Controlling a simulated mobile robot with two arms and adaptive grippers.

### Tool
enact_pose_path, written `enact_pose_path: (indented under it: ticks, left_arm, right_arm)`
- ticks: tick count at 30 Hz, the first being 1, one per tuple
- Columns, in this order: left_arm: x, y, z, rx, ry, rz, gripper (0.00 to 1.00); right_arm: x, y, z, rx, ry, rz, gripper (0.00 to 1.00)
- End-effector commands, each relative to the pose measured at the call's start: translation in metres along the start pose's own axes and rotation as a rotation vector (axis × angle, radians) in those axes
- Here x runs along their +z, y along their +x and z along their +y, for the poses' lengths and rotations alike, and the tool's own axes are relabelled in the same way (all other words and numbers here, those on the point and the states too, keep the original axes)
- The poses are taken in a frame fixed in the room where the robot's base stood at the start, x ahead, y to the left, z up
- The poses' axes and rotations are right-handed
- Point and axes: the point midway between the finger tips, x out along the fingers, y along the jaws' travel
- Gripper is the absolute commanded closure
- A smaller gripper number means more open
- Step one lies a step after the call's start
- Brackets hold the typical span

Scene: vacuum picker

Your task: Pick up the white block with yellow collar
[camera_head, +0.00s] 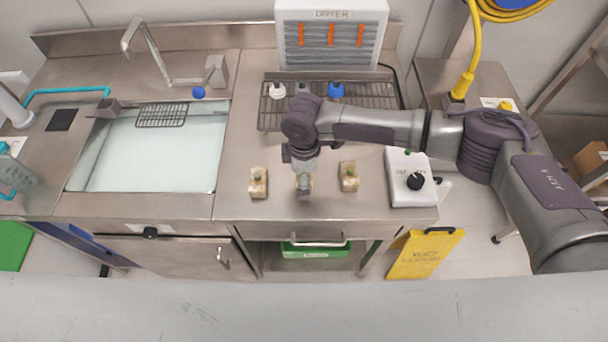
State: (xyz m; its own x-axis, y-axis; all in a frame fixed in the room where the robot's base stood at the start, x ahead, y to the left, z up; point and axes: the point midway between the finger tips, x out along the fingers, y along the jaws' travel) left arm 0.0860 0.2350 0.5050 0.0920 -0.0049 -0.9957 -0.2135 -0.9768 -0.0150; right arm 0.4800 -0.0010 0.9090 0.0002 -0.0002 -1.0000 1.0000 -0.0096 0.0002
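Two small off-white and tan blocks stand apart on the steel counter, the left block (258,185) and the right block (349,178). Each has a small knob-like top with a yellowish tint. They are too small for me to tell which has a yellow collar. My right gripper (304,190) points down between them. A sliver of something pale shows beside its fingers, perhaps a third block, mostly hidden. I cannot tell whether the fingers are open or shut on it. My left gripper is not in view.
A water-filled sink (150,155) lies to the left. A drying rack (385,95) with small coloured items is behind, below a dryer (331,45). A white box with a black knob (409,178) stands at right. The counter's front edge is close to the blocks.

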Motion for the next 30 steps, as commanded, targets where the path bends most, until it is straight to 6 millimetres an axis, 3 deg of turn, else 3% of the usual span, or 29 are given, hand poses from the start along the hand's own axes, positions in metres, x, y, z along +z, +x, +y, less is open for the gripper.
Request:
enact_pose_path:
  ticks: [2,14,24,30]
  left_arm:
    - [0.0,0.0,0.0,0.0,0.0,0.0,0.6]
    - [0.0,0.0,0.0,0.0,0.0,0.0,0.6]
    - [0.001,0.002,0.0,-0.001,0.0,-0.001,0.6]
    - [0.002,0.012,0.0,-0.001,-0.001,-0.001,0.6]
  right_arm:
    - [0.0,0.0,0.0,0.0,0.0,0.0,0.0]
    - [0.0,0.0,0.0,-0.001,0.001,0.0,0.65]
    - [0.0,-0.004,0.0,0.0,0.001,0.0,0.65]
    - [-0.001,-0.028,0.001,0.002,0.0,0.003,0.65]
